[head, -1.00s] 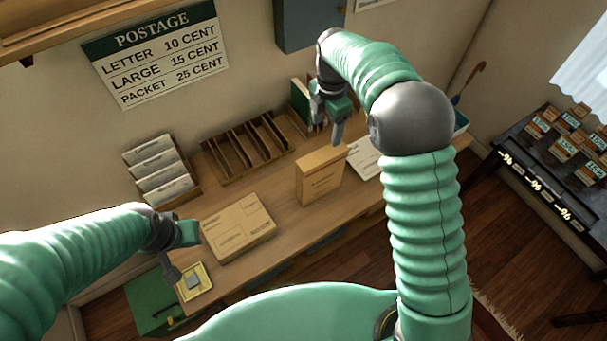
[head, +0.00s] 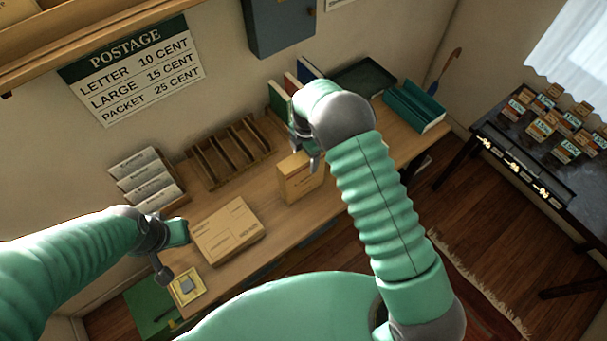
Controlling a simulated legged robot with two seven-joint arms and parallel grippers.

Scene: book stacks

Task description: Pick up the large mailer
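A tan upright mailer (head: 300,180) stands on the wooden desk, with printing on its front. A flat tan parcel (head: 228,232) lies to its left; the frames do not say which is the large mailer. My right gripper (head: 307,157) is at the upright mailer's top right edge, fingers pointing down and apart. My arm partly hides it, and I cannot tell whether it touches the mailer. My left gripper (head: 174,252) is open and empty, left of the flat parcel, above the desk's front left end.
A slotted wooden rack (head: 232,152) and a letter holder (head: 146,180) stand along the wall. A yellow tray (head: 187,286) is at the front left. A teal box (head: 414,106) and dark tray (head: 365,78) occupy the right end. Bare desk shows between parcel and mailer.

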